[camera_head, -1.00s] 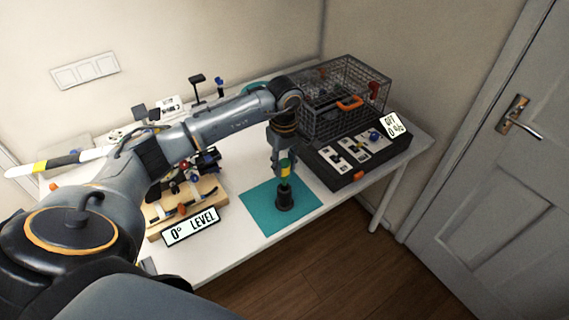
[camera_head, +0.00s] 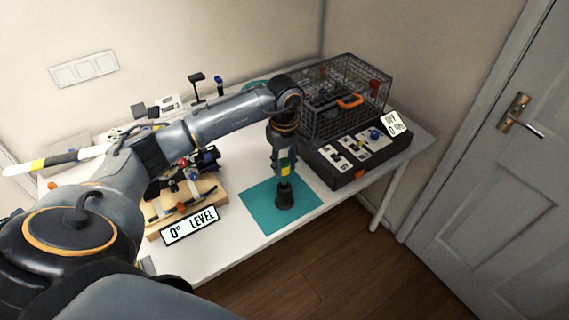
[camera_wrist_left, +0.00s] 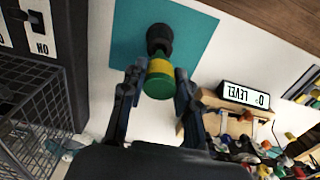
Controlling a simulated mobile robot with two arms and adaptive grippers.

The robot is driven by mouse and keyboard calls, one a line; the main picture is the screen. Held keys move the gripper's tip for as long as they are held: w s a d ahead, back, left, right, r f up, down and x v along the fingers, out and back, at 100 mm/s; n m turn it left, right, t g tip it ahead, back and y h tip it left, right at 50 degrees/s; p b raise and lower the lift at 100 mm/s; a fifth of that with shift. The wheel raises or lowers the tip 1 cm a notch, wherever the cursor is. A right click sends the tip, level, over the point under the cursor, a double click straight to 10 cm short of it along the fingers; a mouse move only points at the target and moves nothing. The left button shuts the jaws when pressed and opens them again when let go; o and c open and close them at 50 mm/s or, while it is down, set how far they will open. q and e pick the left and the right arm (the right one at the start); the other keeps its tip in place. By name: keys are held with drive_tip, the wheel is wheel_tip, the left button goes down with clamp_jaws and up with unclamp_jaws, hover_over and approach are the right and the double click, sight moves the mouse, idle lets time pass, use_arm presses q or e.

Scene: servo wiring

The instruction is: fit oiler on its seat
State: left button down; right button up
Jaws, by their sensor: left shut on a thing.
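The oiler (camera_head: 285,168), a small cylinder with green and yellow bands, is upright between the fingers of my left gripper (camera_head: 284,160). It also shows in the left wrist view (camera_wrist_left: 159,82), between the two dark fingertips (camera_wrist_left: 156,78), which are shut on it. Directly below it a black round seat (camera_head: 284,198) stands on the teal mat; the seat shows in the left wrist view (camera_wrist_left: 159,38) too. The oiler's lower end meets the seat in both views, but I cannot tell whether it is fully down in it. My right gripper is not in view.
The teal mat (camera_head: 257,206) lies near the table's front edge. A black switch box (camera_head: 346,178) and a wire cage (camera_head: 318,121) stand to the right. A wooden stand (camera_head: 207,200) with a "0° LEVEL" sign (camera_head: 190,226) is to the left.

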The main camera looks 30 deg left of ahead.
sight(284, 176)
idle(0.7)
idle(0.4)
use_arm(q)
drive_tip(key=shift+b, duration=0.5)
drive_tip(key=shift+f+b, duration=0.55)
drive_tip(key=shift+f, duration=0.1)
drive_tip(key=shift+f+b, duration=1.6)
drive_tip(key=shift+f, duration=0.25)
idle(0.4)
drive_tip(key=c, duration=0.9)
unclamp_jaws()
